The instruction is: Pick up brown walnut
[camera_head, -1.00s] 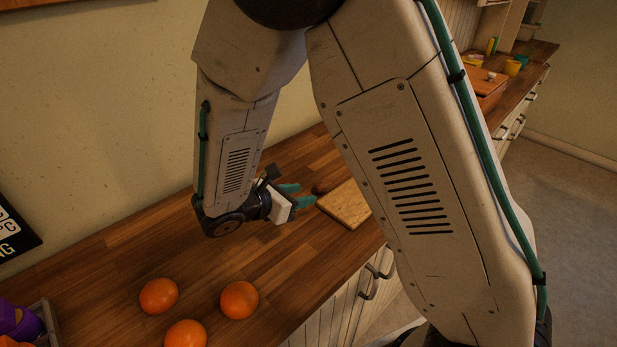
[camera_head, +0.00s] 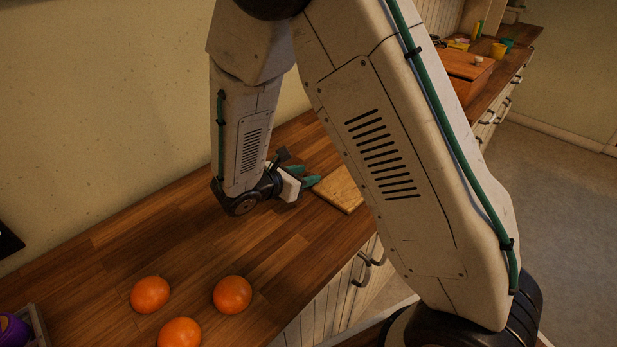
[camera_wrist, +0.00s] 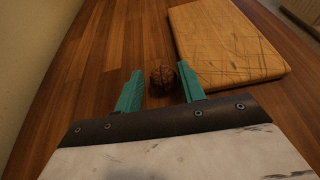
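The brown walnut (camera_wrist: 162,76) lies on the wooden counter in the wrist view, beside the left edge of the cutting board. My gripper (camera_wrist: 161,84) is open, with its two teal fingers on either side of the walnut, the walnut near the level of the fingertips. I cannot tell whether either finger touches it. In the head view my gripper (camera_head: 312,177) is low over the counter near the cutting board, and I cannot make out the walnut there.
A wooden cutting board (camera_wrist: 225,45) lies right of the walnut, close to the right finger; it also shows in the head view (camera_head: 341,188). Several oranges (camera_head: 232,294) sit at the near left. A wall runs along the left. A wooden box (camera_head: 466,72) stands farther back.

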